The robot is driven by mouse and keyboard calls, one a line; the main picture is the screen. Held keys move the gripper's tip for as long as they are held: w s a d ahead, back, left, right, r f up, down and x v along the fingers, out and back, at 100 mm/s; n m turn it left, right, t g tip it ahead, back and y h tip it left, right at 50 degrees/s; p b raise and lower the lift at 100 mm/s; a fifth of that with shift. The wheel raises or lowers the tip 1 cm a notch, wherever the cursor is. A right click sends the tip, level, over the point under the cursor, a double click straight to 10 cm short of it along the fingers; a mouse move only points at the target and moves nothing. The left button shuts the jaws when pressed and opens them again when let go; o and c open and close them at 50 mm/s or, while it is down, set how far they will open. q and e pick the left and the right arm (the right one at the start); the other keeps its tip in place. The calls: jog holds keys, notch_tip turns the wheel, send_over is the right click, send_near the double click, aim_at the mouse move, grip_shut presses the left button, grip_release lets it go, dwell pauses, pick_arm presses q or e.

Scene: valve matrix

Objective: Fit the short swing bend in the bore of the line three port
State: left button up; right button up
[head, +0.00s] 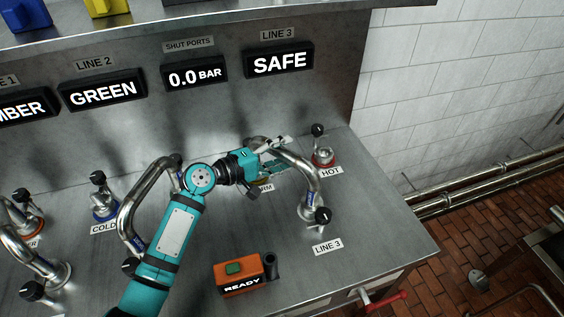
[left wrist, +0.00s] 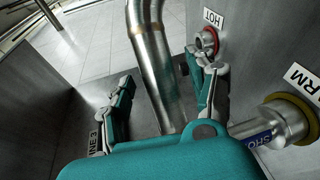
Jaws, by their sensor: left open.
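The short swing bend (head: 302,172) is a curved steel pipe at the right of the counter. Its front leg comes down at the line three port (head: 311,210); I cannot tell whether it is seated in the bore. In the left wrist view a steel pipe (left wrist: 152,60) passes between my fingers, and a collar reading "SHO" (left wrist: 258,140) sits by the yellow-ringed warm port (left wrist: 290,115). My left gripper (head: 280,155) is open, with one finger each side of the pipe; contact is unclear. My arm hides the bend's rear part in the head view. My right gripper is not in view.
The red-ringed hot port (head: 323,157) stands behind right of the bend. An orange box reading READY (head: 240,273) sits at the front. Another bend (head: 135,205) stands left of my arm. Displays read SAFE (head: 280,62), 0.0 BAR and GREEN. The counter's right edge is close.

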pick_arm(q)
jog(key=shift+w+d+f, duration=0.1)
jog(key=shift+w+d, duration=0.05)
jog(key=shift+d, duration=0.15)
jog(key=shift+a, duration=0.1)
jog(key=shift+c, duration=0.5)
grip_shut()
